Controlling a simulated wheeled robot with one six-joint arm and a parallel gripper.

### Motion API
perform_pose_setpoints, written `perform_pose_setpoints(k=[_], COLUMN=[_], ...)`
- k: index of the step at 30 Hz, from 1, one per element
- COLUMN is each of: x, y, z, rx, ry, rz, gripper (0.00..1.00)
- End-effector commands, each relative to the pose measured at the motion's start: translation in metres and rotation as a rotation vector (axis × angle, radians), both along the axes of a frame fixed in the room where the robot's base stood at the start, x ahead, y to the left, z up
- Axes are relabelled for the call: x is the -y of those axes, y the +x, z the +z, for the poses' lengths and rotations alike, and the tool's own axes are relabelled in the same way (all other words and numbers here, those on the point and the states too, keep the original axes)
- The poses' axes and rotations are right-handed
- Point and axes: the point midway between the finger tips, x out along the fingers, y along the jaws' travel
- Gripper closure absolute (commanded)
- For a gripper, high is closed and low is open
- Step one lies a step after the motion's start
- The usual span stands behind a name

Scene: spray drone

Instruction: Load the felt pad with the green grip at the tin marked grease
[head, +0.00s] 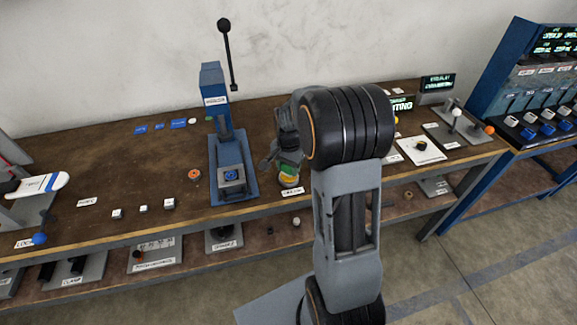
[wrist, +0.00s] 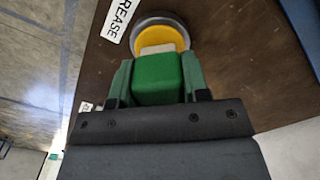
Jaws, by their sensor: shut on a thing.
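My gripper (wrist: 155,80) is shut on the green grip (wrist: 157,78) of the felt pad. The pale felt pad (wrist: 158,49) shows just past the grip, at the yellow grease inside the round grey tin (wrist: 178,18). I cannot tell whether the felt touches the grease. The tin stands by a white label (wrist: 120,15) ending in "REASE". In the head view my gripper (head: 285,165) is over the bench front, partly hidden by my arm, with the tin (head: 289,181) just below it.
A blue press (head: 235,175) with a tall lever stands left of the tin. An orange ring (head: 194,174) and small white blocks (head: 168,204) lie farther left. A white plate with a black knob (head: 421,149) is to the right. The bench's front edge (head: 130,237) is close to the tin.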

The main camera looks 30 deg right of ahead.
Motion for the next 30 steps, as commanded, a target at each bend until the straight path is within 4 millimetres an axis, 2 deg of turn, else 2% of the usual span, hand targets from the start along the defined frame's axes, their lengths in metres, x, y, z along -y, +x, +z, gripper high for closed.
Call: perform_pose_setpoints(k=[30], x=[-0.0001], y=[-0.0001], z=[-0.0076], rx=[0.000], ry=[0.000], rz=[0.000], gripper=[0.77])
